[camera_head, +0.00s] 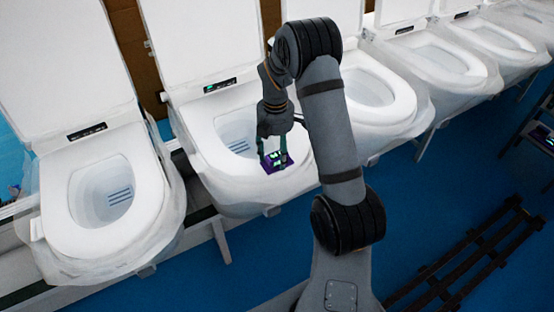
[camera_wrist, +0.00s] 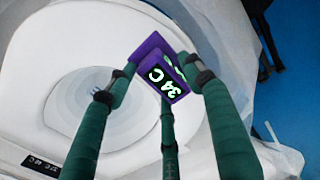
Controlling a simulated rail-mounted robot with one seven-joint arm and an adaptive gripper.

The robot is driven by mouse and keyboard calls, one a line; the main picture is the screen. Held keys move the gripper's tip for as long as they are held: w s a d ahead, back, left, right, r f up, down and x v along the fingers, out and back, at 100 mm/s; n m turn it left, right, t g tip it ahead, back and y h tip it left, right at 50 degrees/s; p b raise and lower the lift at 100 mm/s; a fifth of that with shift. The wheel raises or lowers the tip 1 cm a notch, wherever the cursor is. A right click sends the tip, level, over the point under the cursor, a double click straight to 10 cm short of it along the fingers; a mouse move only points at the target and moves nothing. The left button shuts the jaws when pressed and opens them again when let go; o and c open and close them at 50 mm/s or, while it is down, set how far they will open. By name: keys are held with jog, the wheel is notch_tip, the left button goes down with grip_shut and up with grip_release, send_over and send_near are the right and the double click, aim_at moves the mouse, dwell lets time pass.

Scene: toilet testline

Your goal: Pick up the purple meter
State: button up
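The purple meter (camera_head: 277,161) is on or just above the front rim of the second toilet from the left. In the wrist view the purple meter (camera_wrist: 163,72) shows a lit display reading 34 C and sits tilted in the picture. My gripper (camera_head: 273,154) points down with its green fingers on either side of the meter. In the wrist view my gripper (camera_wrist: 158,75) has its fingertips right beside the meter's edges, with a third finger at its lower side. I cannot tell whether they press on it or whether the meter touches the seat.
The second toilet's seat (camera_head: 205,135) surrounds an open bowl below my gripper. Another toilet (camera_head: 62,205) stands to the left, and several more run off to the right. A black rack (camera_head: 470,255) lies on the blue floor (camera_head: 215,275) at the lower right.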

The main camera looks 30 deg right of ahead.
jog(key=c, duration=1.1)
jog(key=shift+c, duration=0.2)
jog(key=shift+r, duration=0.1)
